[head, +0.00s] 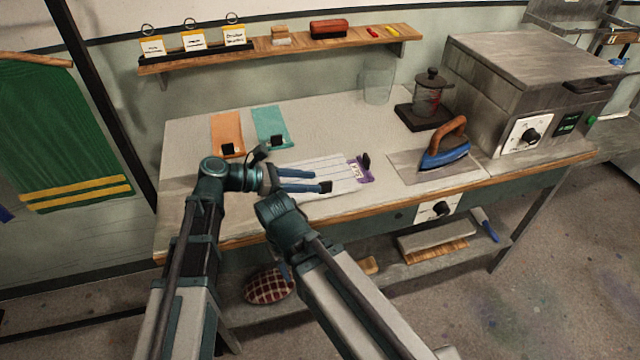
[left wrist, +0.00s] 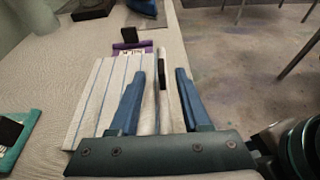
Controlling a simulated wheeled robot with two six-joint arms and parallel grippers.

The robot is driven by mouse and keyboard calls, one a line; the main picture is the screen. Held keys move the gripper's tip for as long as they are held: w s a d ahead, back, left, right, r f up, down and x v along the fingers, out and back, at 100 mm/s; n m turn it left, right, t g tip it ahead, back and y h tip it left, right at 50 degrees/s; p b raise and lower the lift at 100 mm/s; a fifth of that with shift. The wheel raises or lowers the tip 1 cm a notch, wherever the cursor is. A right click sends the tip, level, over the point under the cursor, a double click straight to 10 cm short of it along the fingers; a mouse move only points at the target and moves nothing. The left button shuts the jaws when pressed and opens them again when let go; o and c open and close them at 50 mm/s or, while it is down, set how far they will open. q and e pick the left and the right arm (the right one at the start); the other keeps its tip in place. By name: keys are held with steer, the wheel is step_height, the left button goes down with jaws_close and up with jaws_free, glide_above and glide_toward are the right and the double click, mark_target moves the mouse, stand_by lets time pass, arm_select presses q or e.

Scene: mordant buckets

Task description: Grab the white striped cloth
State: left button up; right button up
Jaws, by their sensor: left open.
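The white striped cloth (head: 318,168) lies flat on the table, white with thin blue lines. Its far end has a purple band (head: 361,172) with a small label and a black clip. My left gripper (head: 322,181) is over the cloth's front part, with its blue fingers apart. In the left wrist view the cloth (left wrist: 97,98) reaches from the left to behind the left finger, and a pale strip shows between the open fingers (left wrist: 156,78). I cannot tell whether the fingers touch the cloth. My right gripper does not show.
An orange cloth (head: 226,130) and a teal cloth (head: 270,124) lie behind, each with a black clip. A shelf (head: 270,48) hangs behind.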

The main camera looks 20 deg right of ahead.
mark_target(325, 182)
arm_select(q)
steer(key=shift+d+f+b, duration=0.3)
steer(key=shift+d, duration=0.1)
steer(key=b+x, duration=0.1)
steer(key=x, duration=0.3)
steer(key=shift+s+d+f, duration=0.1)
jaws_close()
